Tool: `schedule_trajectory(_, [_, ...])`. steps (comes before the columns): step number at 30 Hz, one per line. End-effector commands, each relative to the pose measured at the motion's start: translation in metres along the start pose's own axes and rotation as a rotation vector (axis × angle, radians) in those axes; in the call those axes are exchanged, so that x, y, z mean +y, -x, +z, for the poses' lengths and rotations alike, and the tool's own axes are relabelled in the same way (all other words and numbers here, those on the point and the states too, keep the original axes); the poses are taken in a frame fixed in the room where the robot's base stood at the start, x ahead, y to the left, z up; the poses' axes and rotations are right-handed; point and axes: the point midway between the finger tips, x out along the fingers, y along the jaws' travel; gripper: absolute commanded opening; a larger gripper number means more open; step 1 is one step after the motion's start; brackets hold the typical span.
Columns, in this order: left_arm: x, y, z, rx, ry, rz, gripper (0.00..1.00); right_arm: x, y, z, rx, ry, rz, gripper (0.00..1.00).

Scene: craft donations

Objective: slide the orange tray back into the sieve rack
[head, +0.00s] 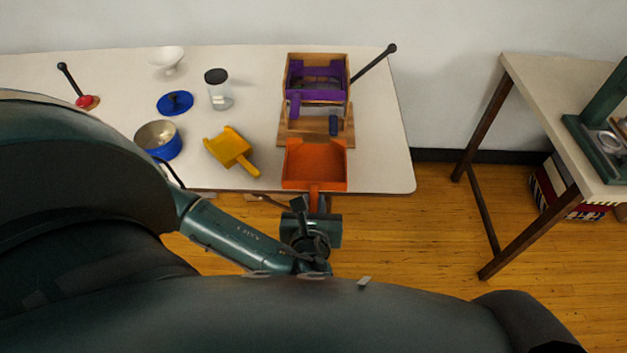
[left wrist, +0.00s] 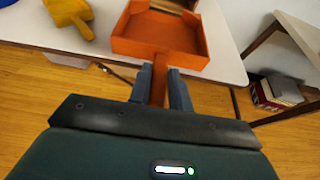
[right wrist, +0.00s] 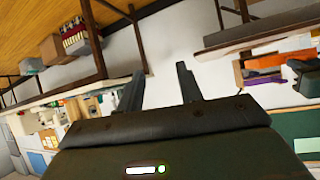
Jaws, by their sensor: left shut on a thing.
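The orange tray (head: 315,168) is at the table's front edge, just in front of the sieve rack (head: 318,92). My left gripper (head: 312,208) is shut on the tray's handle; the left wrist view shows the handle (left wrist: 158,84) between the two fingers (left wrist: 160,90). The tray looks empty and its back end is close to the rack's wooden base (head: 291,131). A purple tray (head: 317,94) sits in the upper part of the rack. My right gripper (right wrist: 160,90) shows in the right wrist view with its fingers apart and nothing between them, away from the tray.
A yellow scoop-like tray (head: 229,147) lies left of the orange tray. A blue pot (head: 160,142), blue lid (head: 175,103), glass jar (head: 218,92) and white bowl (head: 166,57) stand further left. A black-knobbed lever (head: 374,63) sticks out right of the rack. The table's right end is clear.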

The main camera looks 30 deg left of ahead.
Motion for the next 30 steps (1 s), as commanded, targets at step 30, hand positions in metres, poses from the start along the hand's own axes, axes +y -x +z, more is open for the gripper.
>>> schedule_trajectory(30, [0.002, -0.038, 0.013, 0.0, 0.002, 0.011, 0.0, -0.007, -0.003, 0.006, 0.029, -0.001, -0.029, 0.36])
